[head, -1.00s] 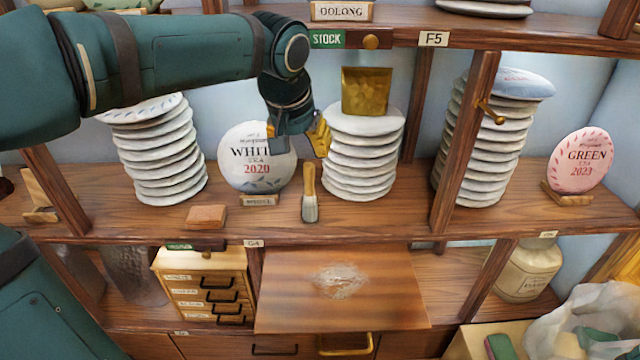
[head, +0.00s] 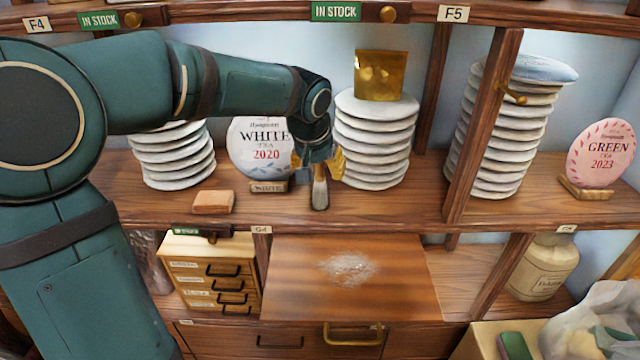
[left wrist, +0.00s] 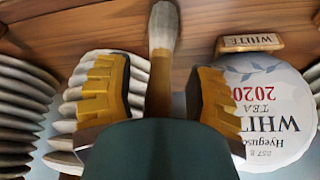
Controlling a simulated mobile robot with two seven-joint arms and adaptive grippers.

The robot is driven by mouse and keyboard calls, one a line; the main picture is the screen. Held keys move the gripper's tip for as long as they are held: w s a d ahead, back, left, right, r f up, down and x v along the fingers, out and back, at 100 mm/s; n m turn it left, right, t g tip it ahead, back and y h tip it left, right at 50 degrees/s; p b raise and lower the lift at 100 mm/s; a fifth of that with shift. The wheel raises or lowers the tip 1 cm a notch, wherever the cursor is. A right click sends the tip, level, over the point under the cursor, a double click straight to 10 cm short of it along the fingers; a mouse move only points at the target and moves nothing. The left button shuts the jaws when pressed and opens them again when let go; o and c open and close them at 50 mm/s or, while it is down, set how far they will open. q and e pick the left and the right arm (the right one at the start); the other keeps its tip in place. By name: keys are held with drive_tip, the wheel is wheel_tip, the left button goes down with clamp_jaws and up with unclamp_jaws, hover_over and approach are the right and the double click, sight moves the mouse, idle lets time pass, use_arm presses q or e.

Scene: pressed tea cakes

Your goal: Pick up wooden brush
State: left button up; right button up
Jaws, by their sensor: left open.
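The wooden brush (head: 320,190) stands on the shelf between the White tea cake and a stack of cakes, its pale bristles down. My left gripper (head: 320,165) is around its upper part, which is mostly hidden in the head view. In the left wrist view the brush (left wrist: 160,60) lies between the two yellow ridged fingers of the left gripper (left wrist: 158,92). The fingers are open, with gaps on both sides of the handle. My right gripper is not in view.
The White 2020 cake (head: 262,150) stands left of the brush, close to my gripper. A small brown block (head: 213,202) lies to the left. A pull-out board (head: 350,290) is below.

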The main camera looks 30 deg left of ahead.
use_arm(q)
drive_tip(key=shift+w+f, duration=0.2)
drive_tip(key=shift+f, duration=0.3)
drive_tip(key=shift+r, duration=0.1)
clamp_jaws()
